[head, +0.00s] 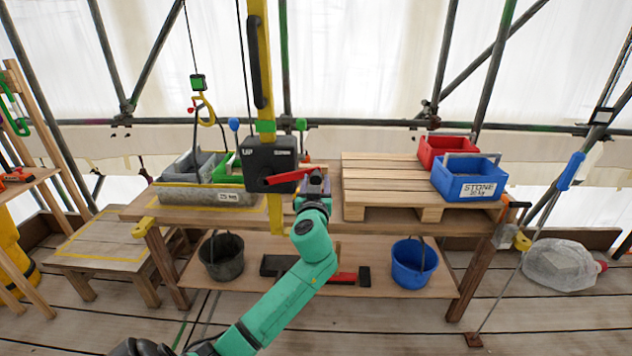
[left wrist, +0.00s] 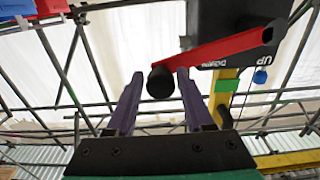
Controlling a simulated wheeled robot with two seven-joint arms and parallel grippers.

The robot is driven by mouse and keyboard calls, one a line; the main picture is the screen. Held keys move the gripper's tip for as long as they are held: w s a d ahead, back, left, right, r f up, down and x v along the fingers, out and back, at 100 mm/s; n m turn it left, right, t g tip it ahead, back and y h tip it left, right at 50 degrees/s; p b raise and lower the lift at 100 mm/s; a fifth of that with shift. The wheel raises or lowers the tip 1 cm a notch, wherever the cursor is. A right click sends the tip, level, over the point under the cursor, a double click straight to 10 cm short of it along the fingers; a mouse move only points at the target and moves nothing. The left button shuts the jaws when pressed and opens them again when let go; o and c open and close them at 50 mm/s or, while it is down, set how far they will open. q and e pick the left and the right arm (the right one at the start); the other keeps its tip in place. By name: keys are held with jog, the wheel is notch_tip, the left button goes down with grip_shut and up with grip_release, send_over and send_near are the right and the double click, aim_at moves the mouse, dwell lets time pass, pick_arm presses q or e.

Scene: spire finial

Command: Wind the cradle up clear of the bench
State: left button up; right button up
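The winch (head: 271,160) is a dark box on a yellow post, lettered UP and a second, blurred word. Its red crank (head: 288,177) points right, almost level. My left gripper (head: 313,184) is at the crank's outer end. In the left wrist view, the crank (left wrist: 225,45) ends in a black knob (left wrist: 160,83). The purple fingers of my left gripper (left wrist: 160,98) stand open on both sides of the knob, with a visible gap at each side. A yellow hook (head: 206,108) hangs over a grey tray-like piece (head: 190,170) on the bench (head: 325,215); I cannot tell whether this is the cradle.
A pallet (head: 385,180) carries a red crate (head: 440,148) and a blue crate marked STONE (head: 468,180). A dark bucket (head: 222,258) and a blue bucket (head: 413,265) stand on the lower shelf. Scaffold poles stand behind.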

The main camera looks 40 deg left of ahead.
pick_arm(q)
grip_shut()
dwell(1.2)
